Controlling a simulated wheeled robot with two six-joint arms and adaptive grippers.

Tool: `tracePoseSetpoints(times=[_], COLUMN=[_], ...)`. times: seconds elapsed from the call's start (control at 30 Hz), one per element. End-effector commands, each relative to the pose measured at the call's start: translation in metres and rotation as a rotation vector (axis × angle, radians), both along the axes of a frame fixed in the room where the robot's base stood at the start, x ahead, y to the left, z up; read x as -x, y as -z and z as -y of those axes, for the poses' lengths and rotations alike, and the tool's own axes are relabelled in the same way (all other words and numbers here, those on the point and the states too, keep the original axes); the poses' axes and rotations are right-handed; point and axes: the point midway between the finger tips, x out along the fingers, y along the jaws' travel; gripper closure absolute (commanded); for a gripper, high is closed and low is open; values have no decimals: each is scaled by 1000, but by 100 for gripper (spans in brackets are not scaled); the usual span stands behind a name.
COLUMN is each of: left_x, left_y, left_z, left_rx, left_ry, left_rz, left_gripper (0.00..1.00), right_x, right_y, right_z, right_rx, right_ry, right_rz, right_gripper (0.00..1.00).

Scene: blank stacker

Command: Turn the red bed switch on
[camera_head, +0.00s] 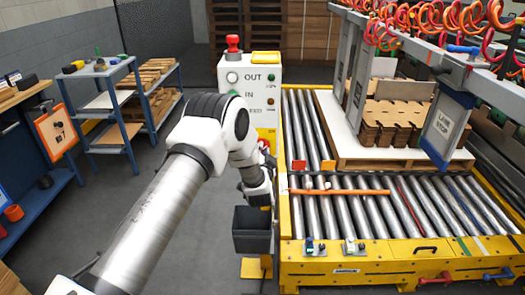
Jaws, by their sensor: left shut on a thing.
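I cannot tell for sure which part is the red bed switch. Two small switch units, a left one (309,249) and a right one (350,247), sit on the yellow front rail of the roller bed (380,262). A red lever (435,278) sticks out low on that rail. My left gripper (262,203) points down beside the bed's left edge, above a dark grey bin (252,232). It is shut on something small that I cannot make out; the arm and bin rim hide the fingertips. My right gripper is not in view.
A white control box (233,80) with a red button on top stands behind my arm. A blue lever (498,274) is right of the red one. An orange stick (340,191) lies across the rollers. Cut board stacks (392,125) sit on a pallet behind.

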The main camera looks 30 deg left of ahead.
Motion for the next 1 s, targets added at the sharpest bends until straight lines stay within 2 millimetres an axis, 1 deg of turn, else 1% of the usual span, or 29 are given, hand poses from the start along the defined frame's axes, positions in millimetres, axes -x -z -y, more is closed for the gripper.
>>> tracePoseSetpoints(times=[0.1,0.13,0.17,0.2,0.47,0.57,0.67,0.9,1.0], left_x=[-1,-1,-1,-1,0,4,17,69,87], left_y=[-3,-3,-3,-3,-1,0,0,0,0], left_z=[0,0,0,0,0,3,12,44,55], left_rx=[-2,-2,-2,-2,0,0,0,-2,-2], left_ry=[1,1,1,0,1,1,2,4,3], left_rz=[6,6,6,5,2,1,-1,-1,-1], left_gripper=[100,76,66,58,58,58,58,58,58], right_x=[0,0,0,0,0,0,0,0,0], right_y=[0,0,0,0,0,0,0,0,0], right_z=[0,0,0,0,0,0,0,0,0], right_rx=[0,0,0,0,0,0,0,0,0], right_ry=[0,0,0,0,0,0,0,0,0], right_rz=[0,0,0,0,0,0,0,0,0], right_gripper=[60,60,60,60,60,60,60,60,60])
